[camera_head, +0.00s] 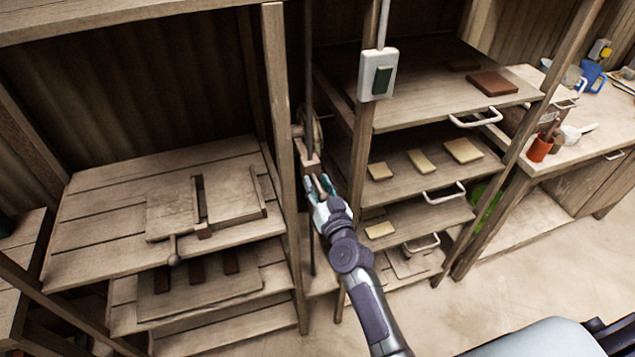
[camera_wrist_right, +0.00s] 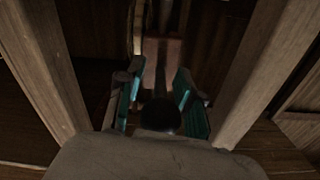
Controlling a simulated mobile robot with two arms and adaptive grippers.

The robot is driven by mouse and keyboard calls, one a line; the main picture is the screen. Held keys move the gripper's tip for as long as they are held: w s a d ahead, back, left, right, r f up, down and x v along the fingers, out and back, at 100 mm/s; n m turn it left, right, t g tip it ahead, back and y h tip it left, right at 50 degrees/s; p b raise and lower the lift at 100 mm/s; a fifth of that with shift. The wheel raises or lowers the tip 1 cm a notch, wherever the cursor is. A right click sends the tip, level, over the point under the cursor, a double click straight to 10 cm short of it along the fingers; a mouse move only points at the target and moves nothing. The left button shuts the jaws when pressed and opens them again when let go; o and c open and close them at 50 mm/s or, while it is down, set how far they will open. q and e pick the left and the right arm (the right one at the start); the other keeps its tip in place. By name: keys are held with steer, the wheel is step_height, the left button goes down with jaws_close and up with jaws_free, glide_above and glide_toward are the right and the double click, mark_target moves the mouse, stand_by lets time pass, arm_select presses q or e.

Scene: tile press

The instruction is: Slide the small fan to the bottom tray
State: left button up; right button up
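No clear small fan shows. A round metal part (camera_head: 317,130), partly hidden behind a wooden post, could be a wheel or a fan; I cannot tell. A reddish-brown wooden block (camera_head: 307,158) hangs below it on a vertical bar, and also shows in the right wrist view (camera_wrist_right: 162,52). My right gripper (camera_head: 322,184) is just below the block, its fingers apart. In the right wrist view my gripper (camera_wrist_right: 160,88) has a dark narrow bar between its fingers; contact is unclear. The lowest tray (camera_head: 408,266) is in the right rack. My left gripper is out of view.
Wooden posts (camera_head: 283,150) stand close on both sides of my right gripper. Handled trays (camera_head: 410,180) with tiles are on the right. A plank table (camera_head: 100,200) with a wooden mould is on the left.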

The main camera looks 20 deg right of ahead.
steer(key=shift+w, duration=0.15)
jaws_close()
stand_by(0.4)
